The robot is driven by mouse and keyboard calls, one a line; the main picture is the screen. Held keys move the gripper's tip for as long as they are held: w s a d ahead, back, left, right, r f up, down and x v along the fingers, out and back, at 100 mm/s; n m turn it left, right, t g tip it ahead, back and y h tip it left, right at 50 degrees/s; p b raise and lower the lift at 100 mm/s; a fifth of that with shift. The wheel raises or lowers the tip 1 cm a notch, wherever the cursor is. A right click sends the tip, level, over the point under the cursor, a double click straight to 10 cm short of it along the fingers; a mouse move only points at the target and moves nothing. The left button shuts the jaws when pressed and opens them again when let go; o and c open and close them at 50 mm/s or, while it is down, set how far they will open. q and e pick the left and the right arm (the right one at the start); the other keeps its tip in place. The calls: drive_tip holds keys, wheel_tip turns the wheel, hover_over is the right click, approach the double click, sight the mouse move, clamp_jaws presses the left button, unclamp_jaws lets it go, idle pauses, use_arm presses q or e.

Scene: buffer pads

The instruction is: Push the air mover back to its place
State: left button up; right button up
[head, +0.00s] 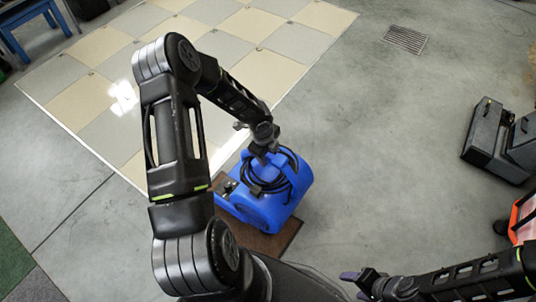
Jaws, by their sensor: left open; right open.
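The blue air mover (303,182), with a coil of black cable on its top, stands partly on a brown mat (281,240) in the middle of the head view. My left gripper (258,162) is open at the top of the air mover, close to the cable and handle area. I cannot tell whether it touches. My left arm hides part of the mat and the air mover's left side. My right gripper (352,283) is open and empty low in the view, to the right of the mat and apart from the air mover.
A checkered beige and grey tile floor patch (285,40) with a white edge lies behind the air mover. A dark grey case (485,135) stands at the right, with an orange-edged object (522,215) below it. A blue table (25,15) is at upper left. Concrete right of the air mover is clear.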

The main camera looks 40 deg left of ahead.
use_arm(q)
drive_tip(key=shift+c, duration=0.4)
clamp_jaws()
idle(0.9)
